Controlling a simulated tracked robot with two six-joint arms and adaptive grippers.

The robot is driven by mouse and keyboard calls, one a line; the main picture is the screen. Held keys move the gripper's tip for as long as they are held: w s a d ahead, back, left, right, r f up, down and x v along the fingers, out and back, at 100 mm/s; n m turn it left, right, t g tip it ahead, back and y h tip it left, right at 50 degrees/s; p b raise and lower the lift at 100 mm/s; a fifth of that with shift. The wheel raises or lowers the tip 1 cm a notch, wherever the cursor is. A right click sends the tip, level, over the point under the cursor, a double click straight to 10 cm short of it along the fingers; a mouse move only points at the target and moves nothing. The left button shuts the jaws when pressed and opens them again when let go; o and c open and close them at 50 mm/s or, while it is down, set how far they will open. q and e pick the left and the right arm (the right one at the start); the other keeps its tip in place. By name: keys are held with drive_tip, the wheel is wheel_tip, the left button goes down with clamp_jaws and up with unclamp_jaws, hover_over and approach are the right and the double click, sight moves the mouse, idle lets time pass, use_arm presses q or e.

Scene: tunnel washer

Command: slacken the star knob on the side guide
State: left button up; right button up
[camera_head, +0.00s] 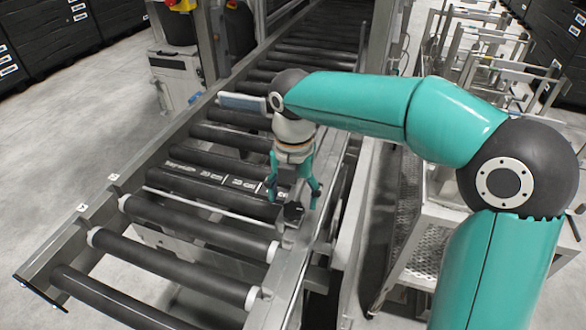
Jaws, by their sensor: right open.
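The star knob (293,211) is a small dark knob near the right side rail of the roller conveyor. My right gripper (296,198) points down at it, with one teal finger on each side of the knob. The fingers stand apart; I cannot tell whether either touches it. The side guide (320,205) appears as a grey metal rail along the conveyor's right edge, partly behind the gripper. My left gripper is not in view.
Black rollers (185,218) fill the conveyor, with gaps between them. A metal rack cart (470,60) stands to the right. Black crates (45,35) stand at upper left. Grey floor (80,140) is clear at left.

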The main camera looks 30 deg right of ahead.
sight(293, 207)
wheel_tip(293, 207, up, 9)
idle(0.3)
idle(0.5)
